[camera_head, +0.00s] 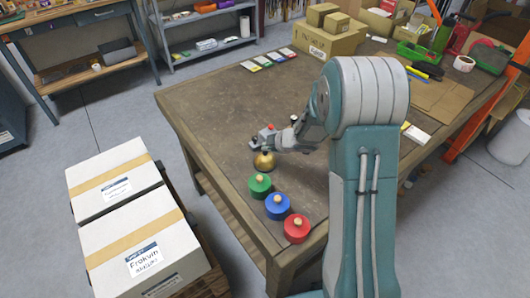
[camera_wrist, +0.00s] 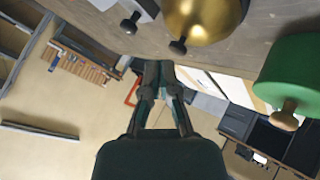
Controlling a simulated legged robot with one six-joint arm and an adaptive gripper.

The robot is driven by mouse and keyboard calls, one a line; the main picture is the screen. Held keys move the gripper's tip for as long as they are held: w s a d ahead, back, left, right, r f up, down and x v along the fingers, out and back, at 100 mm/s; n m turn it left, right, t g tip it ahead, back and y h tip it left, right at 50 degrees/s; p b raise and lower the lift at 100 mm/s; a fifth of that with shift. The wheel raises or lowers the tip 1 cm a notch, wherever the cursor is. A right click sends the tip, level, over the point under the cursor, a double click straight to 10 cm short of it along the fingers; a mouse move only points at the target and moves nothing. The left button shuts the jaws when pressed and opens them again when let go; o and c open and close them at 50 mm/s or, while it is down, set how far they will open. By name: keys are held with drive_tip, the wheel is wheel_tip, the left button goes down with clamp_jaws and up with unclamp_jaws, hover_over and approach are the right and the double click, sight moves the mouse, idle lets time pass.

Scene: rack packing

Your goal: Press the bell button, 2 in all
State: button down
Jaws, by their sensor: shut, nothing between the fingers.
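The gold dome bell (camera_head: 264,161) stands on the table, with my gripper (camera_head: 256,143) level above it and partly covering its top. In the wrist view the gold bell (camera_wrist: 203,18) shows at the top with a dark button, apart from my shut, empty fingertips (camera_wrist: 154,68). A green bell (camera_head: 259,186) with a wooden knob is nearer, and it shows at the right of the wrist view (camera_wrist: 292,70). A blue bell (camera_head: 277,207) and a red bell (camera_head: 296,230) follow towards the table corner. A pale object (camera_wrist: 128,8) with a dark knob is cut off at the top left.
The brown table (camera_head: 215,105) is clear to the left and behind the bells. Coloured cards (camera_head: 268,60) and cardboard boxes (camera_head: 327,40) lie at the back. Two white taped boxes (camera_head: 140,245) stand left of the table. My arm hides part of the right side.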

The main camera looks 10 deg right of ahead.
sight(267, 153)
drive_tip(key=shift+f, duration=0.25)
drive_tip(key=shift+f, duration=0.45)
idle(0.9)
drive_tip(key=shift+r, duration=0.85)
drive_tip(key=shift+r, duration=2.5)
